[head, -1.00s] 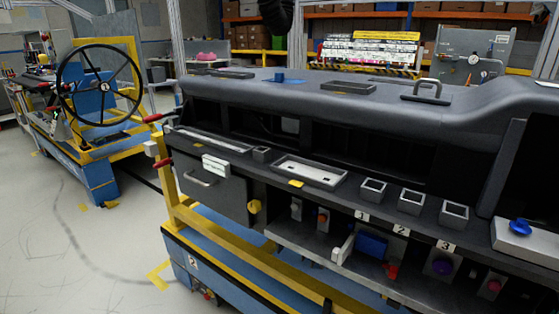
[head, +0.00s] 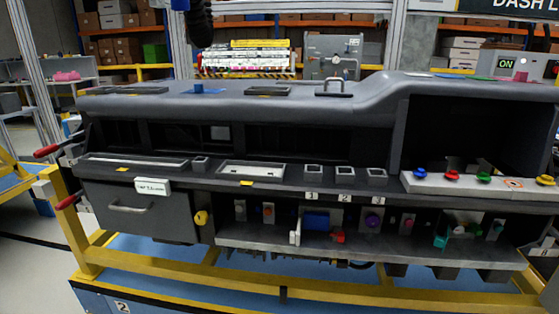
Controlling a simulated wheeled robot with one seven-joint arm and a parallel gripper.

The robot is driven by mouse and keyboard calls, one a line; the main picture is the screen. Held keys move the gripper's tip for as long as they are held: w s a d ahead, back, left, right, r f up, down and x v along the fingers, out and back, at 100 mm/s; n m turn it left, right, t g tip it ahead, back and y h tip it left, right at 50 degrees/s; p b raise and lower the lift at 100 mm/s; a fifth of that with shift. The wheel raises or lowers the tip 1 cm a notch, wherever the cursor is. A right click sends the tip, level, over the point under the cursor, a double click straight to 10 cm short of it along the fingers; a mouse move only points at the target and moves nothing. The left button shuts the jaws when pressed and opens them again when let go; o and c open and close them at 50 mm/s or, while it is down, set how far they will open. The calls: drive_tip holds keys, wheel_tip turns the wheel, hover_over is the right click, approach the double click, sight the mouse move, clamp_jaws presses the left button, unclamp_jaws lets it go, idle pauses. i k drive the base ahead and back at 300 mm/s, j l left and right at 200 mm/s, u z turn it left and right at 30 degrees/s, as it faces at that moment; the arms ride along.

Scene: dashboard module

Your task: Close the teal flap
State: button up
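A small teal part (head: 440,241) shows in the head view, at the lower right of the dashboard module's front, below the row of coloured knobs. It looks like the teal flap and sits at the left of a small pale fitting. It is too small to tell how far it stands open. My gripper is not in view.
The dark dashboard module (head: 300,98) fills the middle, on a yellow frame (head: 225,283). A grey drawer with a handle (head: 128,209) is at the left. A blue part (head: 317,220), a red part (head: 338,237) and a purple knob (head: 373,221) line the lower shelf.

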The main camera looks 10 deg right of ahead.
sight(439, 242)
drive_tip(key=i+z, duration=0.4)
drive_tip(key=i+j+z, duration=0.1)
drive_tip(key=i+z, duration=0.25)
drive_tip(key=i, duration=0.2)
drive_tip(key=k+z, duration=0.1)
drive_tip(key=z, duration=0.15)
drive_tip(key=k+z, duration=0.15)
drive_tip(key=z, duration=0.15)
